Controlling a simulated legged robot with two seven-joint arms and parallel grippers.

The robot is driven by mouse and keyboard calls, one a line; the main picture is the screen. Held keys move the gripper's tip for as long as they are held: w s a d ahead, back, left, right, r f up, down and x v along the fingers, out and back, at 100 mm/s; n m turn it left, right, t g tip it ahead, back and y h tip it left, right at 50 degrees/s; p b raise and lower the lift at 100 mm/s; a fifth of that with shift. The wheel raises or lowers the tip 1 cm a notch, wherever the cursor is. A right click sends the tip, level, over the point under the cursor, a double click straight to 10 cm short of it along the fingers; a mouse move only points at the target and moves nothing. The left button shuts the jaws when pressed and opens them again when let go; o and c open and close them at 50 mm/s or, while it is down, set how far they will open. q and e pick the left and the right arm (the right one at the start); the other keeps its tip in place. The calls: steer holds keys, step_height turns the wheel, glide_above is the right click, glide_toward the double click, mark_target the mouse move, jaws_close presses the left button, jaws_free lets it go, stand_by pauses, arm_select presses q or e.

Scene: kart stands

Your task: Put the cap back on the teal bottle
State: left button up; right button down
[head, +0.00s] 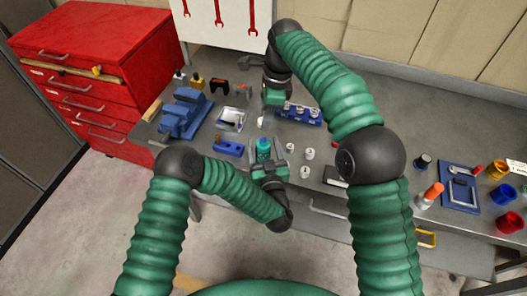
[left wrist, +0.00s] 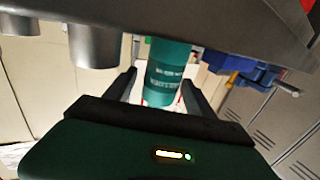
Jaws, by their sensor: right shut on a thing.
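The teal bottle (head: 263,147) stands upright near the front of the grey workbench, and its top looks teal in the head view. My left gripper (head: 266,152) has its fingers spread on either side of it. In the left wrist view the bottle (left wrist: 165,80) shows between the two fingers (left wrist: 160,92), with a gap on the left side. My right gripper (head: 266,113) points down behind the bottle, apart from it. It is shut on a small pale thing, probably the cap (head: 261,121), mostly hidden by the gripper.
Several small white pieces (head: 309,154) stand right of the bottle. A blue block (head: 229,148) and a blue vise (head: 184,113) lie left. A blue rack (head: 301,114) stands behind right. A blue tray (head: 460,187) and coloured cups (head: 503,194) are far right.

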mark_target(265, 140)
arm_select(q)
jaws_close()
stand_by(0.3)
arm_select(e)
steer(key=shift+s+f, duration=0.1)
steer(key=shift+f, duration=2.35)
steer(key=shift+f, duration=0.85)
steer(key=shift+f, duration=0.6)
